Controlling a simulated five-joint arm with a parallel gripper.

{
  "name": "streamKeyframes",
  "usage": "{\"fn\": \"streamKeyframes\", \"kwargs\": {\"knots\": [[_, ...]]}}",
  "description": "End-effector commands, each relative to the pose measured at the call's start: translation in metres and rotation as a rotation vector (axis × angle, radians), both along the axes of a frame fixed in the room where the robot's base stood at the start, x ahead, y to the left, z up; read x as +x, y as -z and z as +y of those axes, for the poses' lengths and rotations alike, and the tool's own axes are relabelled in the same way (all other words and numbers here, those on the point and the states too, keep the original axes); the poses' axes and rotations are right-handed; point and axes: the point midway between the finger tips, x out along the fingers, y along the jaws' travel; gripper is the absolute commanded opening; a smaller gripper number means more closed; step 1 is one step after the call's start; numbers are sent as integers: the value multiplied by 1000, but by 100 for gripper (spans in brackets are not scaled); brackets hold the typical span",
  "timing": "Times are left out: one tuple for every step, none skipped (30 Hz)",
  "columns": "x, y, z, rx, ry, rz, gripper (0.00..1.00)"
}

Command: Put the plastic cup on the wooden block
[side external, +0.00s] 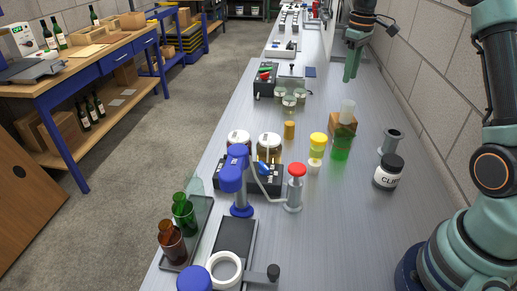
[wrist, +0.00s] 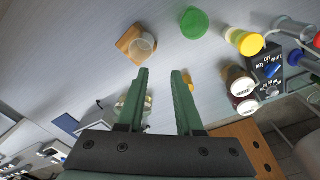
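The clear, whitish plastic cup (side external: 347,108) stands upright on the wooden block (side external: 336,128) in the side view. In the wrist view the cup (wrist: 146,45) sits over the right part of the block (wrist: 125,40), close to its edge. My gripper (side external: 348,80) is above and behind the block, apart from the cup. In the wrist view the two green fingers of my gripper (wrist: 159,72) are spread, with nothing between them, and the cup lies beyond the left fingertip.
A green see-through container (side external: 341,150) stands right in front of the block. A yellow-lidded jar (side external: 318,141), a grey flanged cylinder (side external: 391,141) and a white jar with a black lid (side external: 388,173) stand nearby. Bench (side external: 345,225) is bare toward the front.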

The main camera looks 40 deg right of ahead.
Motion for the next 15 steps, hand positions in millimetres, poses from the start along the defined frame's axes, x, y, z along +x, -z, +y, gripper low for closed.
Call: {"fn": "streamKeyframes", "kwargs": {"knots": [[-3, -11, 14, -8, -1, -21, 35], [-6, -17, 22, -12, 4, -33, 35], [-10, -26, 34, -17, 9, -52, 35], [-14, -31, 43, -20, 13, -66, 35], [-18, -37, 53, -23, 19, -82, 35], [-25, -43, 65, -26, 26, -102, 35], [-30, -47, 74, -28, 30, -116, 35], [-35, -51, 83, -28, 36, -132, 35], [-43, -55, 94, -29, 43, -152, 35], [-49, -59, 102, -29, 47, -169, 35], [-55, -61, 111, -27, 52, -183, 35], [-63, -63, 121, -26, 58, -205, 35], [-70, -64, 129, -24, 64, -219, 35], [-77, -66, 136, -22, 68, -236, 35], [-86, -66, 146, -18, 75, -255, 35]]}}
